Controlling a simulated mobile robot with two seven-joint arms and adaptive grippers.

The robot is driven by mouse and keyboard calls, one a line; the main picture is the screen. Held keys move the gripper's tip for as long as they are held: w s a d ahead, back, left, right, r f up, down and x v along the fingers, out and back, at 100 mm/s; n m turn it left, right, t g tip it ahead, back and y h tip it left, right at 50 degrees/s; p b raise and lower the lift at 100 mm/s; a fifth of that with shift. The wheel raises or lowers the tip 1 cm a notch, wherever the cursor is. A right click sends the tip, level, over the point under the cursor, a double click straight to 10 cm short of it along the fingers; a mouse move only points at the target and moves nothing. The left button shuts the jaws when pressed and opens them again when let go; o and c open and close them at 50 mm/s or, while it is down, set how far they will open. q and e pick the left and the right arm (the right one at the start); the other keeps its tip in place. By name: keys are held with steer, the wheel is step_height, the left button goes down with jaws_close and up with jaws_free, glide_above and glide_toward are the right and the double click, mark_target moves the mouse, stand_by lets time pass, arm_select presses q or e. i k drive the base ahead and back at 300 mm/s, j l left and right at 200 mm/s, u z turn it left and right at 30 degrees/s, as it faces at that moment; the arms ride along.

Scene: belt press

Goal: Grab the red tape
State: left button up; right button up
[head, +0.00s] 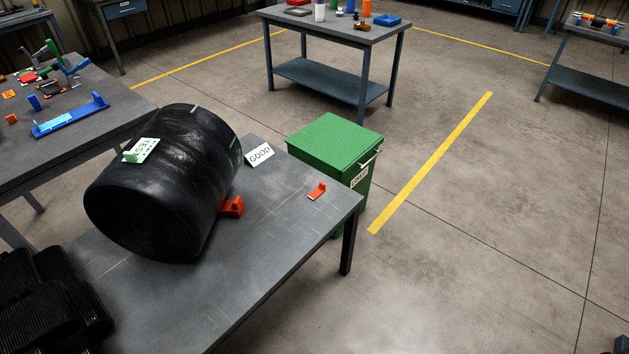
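A small red-orange piece (317,190) with a pale lower edge lies on the grey table (285,235), near its right end. It looks most like the red tape, but it is too small to be sure. A larger red-orange block (232,207) sits against the right underside of a big black roll (165,180) and is partly hidden by it. A pale green tag marked TEST (141,150) is on the roll. Neither of my grippers shows in the head view, and nothing is seen touching the red piece.
A white GOOD sign (260,154) stands behind the red piece. A green lidded bin (335,141) stands beyond the table's right end. Black ribbed shapes (50,305) fill the lower left. Another table (75,160) holds coloured parts.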

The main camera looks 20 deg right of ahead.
mark_target(321, 189)
steer(key=i+l+z, duration=0.45)
steer(key=l, duration=0.15)
steer(key=i+l+z, duration=0.3)
steer(key=l+z, duration=0.15)
steer(key=i+l+z, duration=0.5)
steer(key=i+l+u, duration=0.15)
steer(key=i, duration=0.35)
steer(key=i+l+u, duration=0.15)
steer(key=i, duration=0.35)
steer(key=i+l+u, duration=0.15)
steer(key=i+l, duration=0.2)
steer(key=i+u, duration=0.2)
steer(key=u, duration=0.3)
steer(key=i+l+u, duration=0.1)
steer(key=u, duration=0.4)
steer(key=i+l+u, duration=0.25)
steer(key=u, duration=0.2)
steer(key=i+l+u, duration=0.15)
steer(key=u, duration=0.35)
steer(key=l, duration=0.1)
